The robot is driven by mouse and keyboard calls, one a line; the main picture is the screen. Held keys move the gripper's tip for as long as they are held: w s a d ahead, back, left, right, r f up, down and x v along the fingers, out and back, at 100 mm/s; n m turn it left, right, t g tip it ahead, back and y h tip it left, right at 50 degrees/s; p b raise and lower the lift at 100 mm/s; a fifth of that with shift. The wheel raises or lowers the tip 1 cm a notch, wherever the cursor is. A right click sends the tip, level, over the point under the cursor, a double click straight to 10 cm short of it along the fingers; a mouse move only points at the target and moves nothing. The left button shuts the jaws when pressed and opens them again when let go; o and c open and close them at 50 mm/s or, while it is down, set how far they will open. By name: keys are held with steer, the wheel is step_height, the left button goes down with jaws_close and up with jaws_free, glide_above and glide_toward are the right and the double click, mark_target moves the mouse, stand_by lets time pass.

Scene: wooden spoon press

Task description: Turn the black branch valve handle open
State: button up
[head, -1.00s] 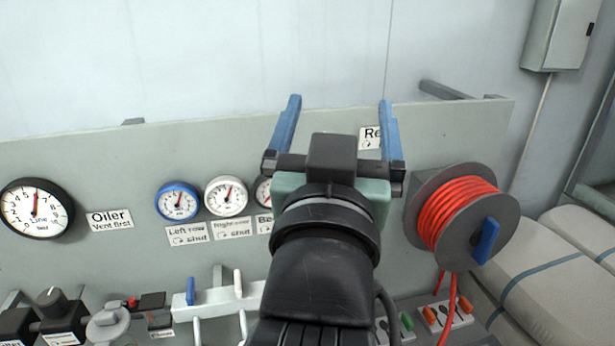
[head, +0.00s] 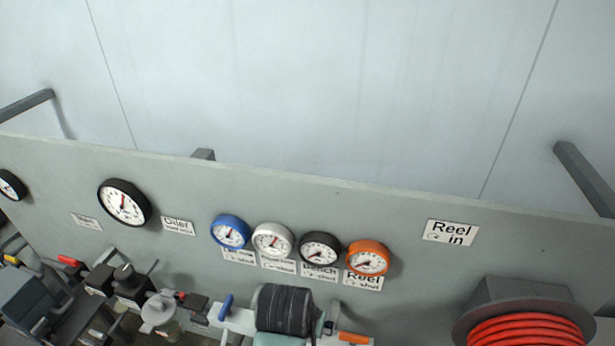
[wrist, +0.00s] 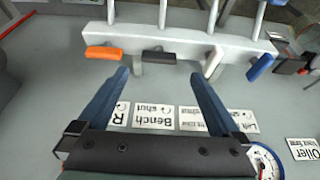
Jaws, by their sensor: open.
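In the wrist view the black handle (wrist: 158,57) sits on the white manifold (wrist: 185,37), lying crosswise in the picture. My gripper (wrist: 158,76) is open, its two blue fingers pointing toward the manifold. The black handle is just beyond the fingertips and between them in the picture; nothing is held and I see no contact. In the head view my dark wrist hides the black handle and the middle of the manifold. The black-rimmed gauge (head: 319,250) has its needle low, above a Bench label.
Beside the black handle are an orange handle (wrist: 103,52) and a white handle (wrist: 213,60), with a blue handle (wrist: 260,66) farther right. Blue, white and orange gauges flank the black one. A red hose reel (head: 525,328) stands at the right. The upper panel is clear.

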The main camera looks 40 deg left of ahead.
steer(key=p+x, duration=0.1)
steer(key=x, duration=0.6)
steer(key=shift+w+r, duration=0.1)
steer(key=shift+w, duration=0.05)
steer(key=c, duration=1.2)
steer(key=shift+c, duration=0.2)
